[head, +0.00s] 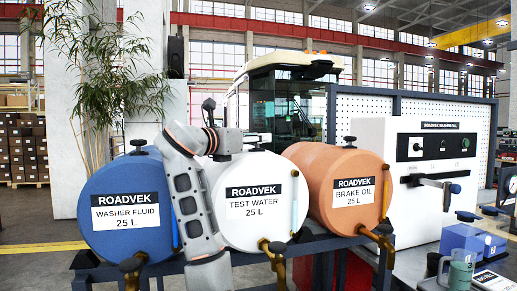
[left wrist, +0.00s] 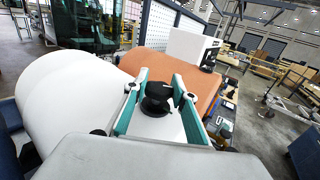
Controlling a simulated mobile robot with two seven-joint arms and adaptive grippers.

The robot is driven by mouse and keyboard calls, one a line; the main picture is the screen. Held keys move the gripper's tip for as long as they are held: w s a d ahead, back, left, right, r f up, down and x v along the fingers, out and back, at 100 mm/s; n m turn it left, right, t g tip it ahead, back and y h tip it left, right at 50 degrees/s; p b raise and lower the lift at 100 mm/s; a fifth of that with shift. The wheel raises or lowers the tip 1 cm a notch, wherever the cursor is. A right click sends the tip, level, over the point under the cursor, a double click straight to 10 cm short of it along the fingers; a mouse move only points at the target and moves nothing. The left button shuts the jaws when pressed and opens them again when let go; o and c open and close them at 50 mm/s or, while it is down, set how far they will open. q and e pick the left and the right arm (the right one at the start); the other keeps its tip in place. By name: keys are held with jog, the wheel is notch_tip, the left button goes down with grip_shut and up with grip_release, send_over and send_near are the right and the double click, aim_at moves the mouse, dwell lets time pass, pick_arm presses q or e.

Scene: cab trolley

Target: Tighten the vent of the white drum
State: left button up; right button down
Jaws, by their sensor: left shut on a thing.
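The white drum (head: 240,215), labelled TEST WATER, lies on its side between two others, and it fills the left of the left wrist view (left wrist: 75,95). Its vent, a black knob (left wrist: 159,101), stands on top of the drum. My left gripper (head: 247,141) reaches it from the left in the head view, at the drum's top. In the left wrist view, the teal fingers of this gripper (left wrist: 161,82) are on both sides of the knob, shut on it. The vent's lower part is partly hidden. My right gripper is not in view.
Brass taps (head: 276,248) stick out in front. A white panel box (head: 440,215) with a lever and a cluttered bench are at the right.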

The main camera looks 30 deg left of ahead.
pick_arm(q)
jog(key=shift+w+f+m+h, duration=0.1)
jog(key=shift+f+m+h, duration=0.1)
jog(key=shift+m+h, duration=0.3)
jog(key=shift+r+m+g+h+b, duration=0.1)
jog(key=shift+m+g+h+b, duration=0.2)
jog(key=shift+m+h+b, duration=0.65)
jog(key=shift+h, duration=0.55)
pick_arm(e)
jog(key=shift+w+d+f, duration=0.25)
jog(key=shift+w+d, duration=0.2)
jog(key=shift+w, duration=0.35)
pick_arm(q)
jog(key=shift+r, duration=0.1)
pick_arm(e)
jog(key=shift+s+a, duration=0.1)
pick_arm(q)
jog(key=o, duration=1.1)
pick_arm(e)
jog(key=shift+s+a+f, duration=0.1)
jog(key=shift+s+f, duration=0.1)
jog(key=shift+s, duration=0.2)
